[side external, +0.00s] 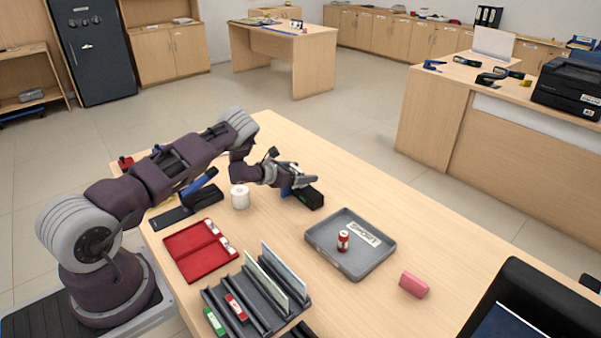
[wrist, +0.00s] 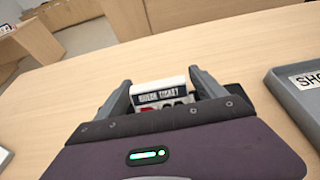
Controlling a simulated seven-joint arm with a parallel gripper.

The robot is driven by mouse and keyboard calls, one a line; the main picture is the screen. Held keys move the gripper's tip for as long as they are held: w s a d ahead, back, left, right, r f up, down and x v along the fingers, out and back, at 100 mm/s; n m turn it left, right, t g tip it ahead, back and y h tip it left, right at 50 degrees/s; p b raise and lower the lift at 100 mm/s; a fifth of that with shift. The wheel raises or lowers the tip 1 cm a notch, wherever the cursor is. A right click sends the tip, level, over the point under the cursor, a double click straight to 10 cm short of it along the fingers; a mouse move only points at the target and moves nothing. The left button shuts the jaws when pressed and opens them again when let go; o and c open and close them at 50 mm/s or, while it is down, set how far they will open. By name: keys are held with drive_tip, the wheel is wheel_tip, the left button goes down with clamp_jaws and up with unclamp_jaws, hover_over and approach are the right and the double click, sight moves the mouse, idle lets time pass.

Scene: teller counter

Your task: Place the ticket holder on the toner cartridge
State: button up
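The ticket holder (wrist: 162,92) is a small white piece with a dark "QUEUE TICKET" label, seen in the wrist view between the two fingers of my gripper (wrist: 165,88). The fingers sit close against both its sides, so my gripper looks shut on it. In the side view my gripper (side external: 302,181) is low over the black toner cartridge (side external: 311,198), which has a blue part at its left. A dark bit of the cartridge (wrist: 234,90) shows beyond the right finger in the wrist view. Whether the holder touches the cartridge is hidden.
A grey tray (side external: 318,256) with a small red-and-white bottle (side external: 343,240) lies to the right. A pink block (side external: 413,285) lies far right.

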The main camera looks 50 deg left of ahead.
drive_tip(key=shift+s+r, duration=0.25)
drive_tip(key=v, duration=1.1)
drive_tip(key=w+r+n+g+y, duration=0.1)
drive_tip(key=w+r+n+y, duration=0.15)
drive_tip(key=r+n, duration=0.55)
drive_tip(key=w+r+n+y, duration=0.1)
drive_tip(key=r+n+y, duration=0.2)
drive_tip(key=r+n, duration=0.5)
drive_tip(key=s+d+r+n+g, duration=0.2)
drive_tip(key=s+d+r+n, duration=0.5)
drive_tip(key=r, duration=0.4)
drive_tip(key=s+d+r+n+g+h, duration=0.1)
drive_tip(key=s+d+r+n+h, duration=0.1)
drive_tip(key=s+d+n, duration=0.35)
drive_tip(key=s+d+r+n+g+h, duration=0.1)
drive_tip(key=s+d+r+n+h, duration=0.1)
drive_tip(key=s+d, duration=0.55)
drive_tip(key=s+d+f+n+g, duration=0.1)
drive_tip(key=s+d, duration=0.3)
drive_tip(key=s, duration=0.4)
drive_tip(key=s+d+f+n+g+h, duration=0.1)
drive_tip(key=s+d+n, duration=0.3)
drive_tip(key=s, duration=0.4)
drive_tip(key=shift+s+d+g, duration=0.4)
drive_tip(key=shift+d+g, duration=0.1)
drive_tip(key=shift+d, duration=0.05)
